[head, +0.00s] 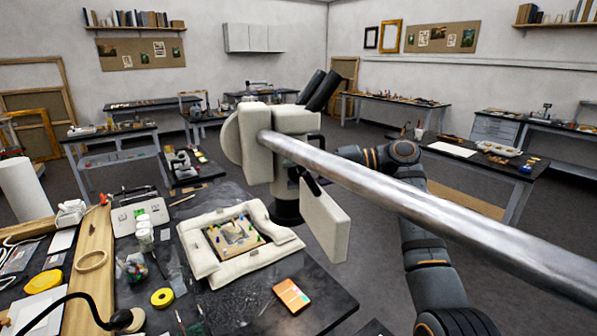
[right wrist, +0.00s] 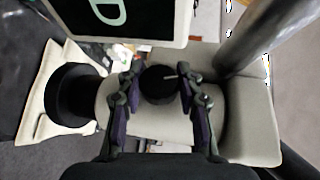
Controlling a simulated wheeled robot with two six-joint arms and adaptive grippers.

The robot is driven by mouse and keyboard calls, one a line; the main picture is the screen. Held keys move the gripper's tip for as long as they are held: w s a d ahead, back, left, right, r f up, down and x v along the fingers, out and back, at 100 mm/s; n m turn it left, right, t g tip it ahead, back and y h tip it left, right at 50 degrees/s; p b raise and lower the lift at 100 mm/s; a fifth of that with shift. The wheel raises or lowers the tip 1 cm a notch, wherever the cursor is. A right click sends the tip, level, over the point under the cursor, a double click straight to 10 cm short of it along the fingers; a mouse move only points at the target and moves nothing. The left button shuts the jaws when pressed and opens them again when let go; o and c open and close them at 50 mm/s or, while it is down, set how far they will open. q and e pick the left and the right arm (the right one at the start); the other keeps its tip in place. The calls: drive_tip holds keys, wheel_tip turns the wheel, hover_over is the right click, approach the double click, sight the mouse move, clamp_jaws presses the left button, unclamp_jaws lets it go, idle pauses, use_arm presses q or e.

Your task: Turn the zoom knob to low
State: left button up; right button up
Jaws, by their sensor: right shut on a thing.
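The cream stereo microscope (head: 258,150) hangs from a thick steel boom (head: 400,190) over the bench, its black eyepieces (head: 325,88) tilted up to the right. In the right wrist view, the black zoom knob (right wrist: 157,92) sits on the microscope's pale body, with a thin white mark pointing right. My right gripper (right wrist: 161,80) has one finger on each side of the knob and is shut on it. In the head view my right arm reaches in behind the boom, and the knob and most of the gripper are hidden. My left gripper is in neither view.
Below the microscope, a gilt fragment (head: 234,238) lies on a white padded support (head: 275,252). A flat white-edged panel (head: 325,222) hangs close beside the microscope. The bench holds jars, a yellow tape roll (head: 162,297) and an orange box (head: 291,295).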

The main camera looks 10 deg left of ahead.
drive_tip(key=shift+n+h+p, duration=0.3)
drive_tip(key=shift+h, duration=0.4)
drive_tip(key=shift+f, duration=0.1)
drive_tip(key=o, duration=1.2)
drive_tip(key=v, duration=1.2)
drive_tip(key=shift+s, duration=0.15)
